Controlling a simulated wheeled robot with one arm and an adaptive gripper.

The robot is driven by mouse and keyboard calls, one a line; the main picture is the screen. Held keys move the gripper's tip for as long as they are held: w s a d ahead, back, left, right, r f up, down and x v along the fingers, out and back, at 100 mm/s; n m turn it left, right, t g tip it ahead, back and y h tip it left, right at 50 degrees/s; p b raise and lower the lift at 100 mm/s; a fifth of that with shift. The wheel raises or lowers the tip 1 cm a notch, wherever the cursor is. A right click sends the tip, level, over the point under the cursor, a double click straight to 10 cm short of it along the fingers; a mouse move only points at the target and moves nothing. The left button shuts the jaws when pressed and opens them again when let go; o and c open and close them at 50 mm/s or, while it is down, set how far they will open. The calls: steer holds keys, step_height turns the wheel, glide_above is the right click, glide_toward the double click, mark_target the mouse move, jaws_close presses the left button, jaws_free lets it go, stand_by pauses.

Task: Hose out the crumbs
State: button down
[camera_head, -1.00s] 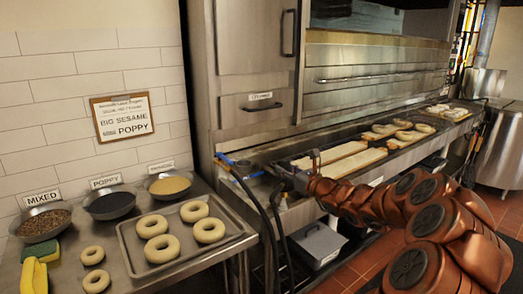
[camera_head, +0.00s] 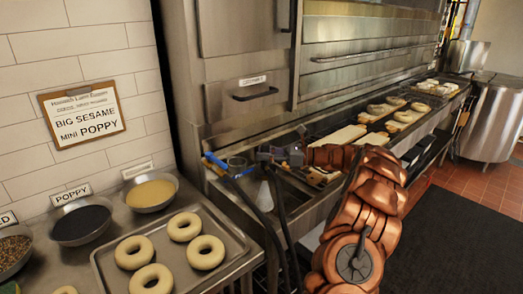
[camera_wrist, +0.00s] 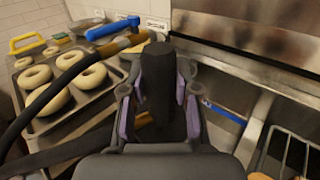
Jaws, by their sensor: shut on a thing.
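My gripper (camera_head: 285,155) is in front of the oven, over the near end of its long ledge. In the wrist view my gripper (camera_wrist: 158,105) is shut on a dark handle-like piece (camera_wrist: 156,70) between its purple-lined fingers. Black hoses (camera_head: 283,225) hang down in front of the ledge. A blue-handled fitting (camera_head: 216,161) lies left of the gripper; it also shows in the wrist view (camera_wrist: 112,28) near a black hose (camera_wrist: 50,88). A pale cone-shaped patch (camera_head: 265,195) shows below the gripper; I cannot tell whether it is water. I cannot make out crumbs clearly.
A tray (camera_head: 238,245) of ring bagels stands on the left counter, with topping bowls (camera_head: 82,224) behind. Bagels and boards (camera_head: 340,138) line the oven ledge. A steel kettle (camera_head: 492,120) stands far right. Dark floor matting (camera_head: 450,225) is clear.

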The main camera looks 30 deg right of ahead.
steer(key=shift+s+d+b, duration=0.2)
steer(key=shift+s+b, duration=0.15)
steer(key=shift+s+d+b, duration=0.9)
steer(key=shift+s+b, duration=2.95)
steer(key=shift+s, duration=0.5)
steer(key=shift+w+a+p, duration=0.35)
steer(key=shift+w+p, duration=1.05)
steer(key=shift+w, duration=0.15)
steer(key=shift+w+a+p, duration=0.35)
steer(key=shift+w+p, duration=1.05)
steer(key=shift+w, duration=0.15)
steer(key=shift+w+a+p, duration=0.35)
steer(key=shift+w+p, duration=1.05)
steer(key=shift+w, duration=0.15)
steer(key=shift+r, duration=0.15)
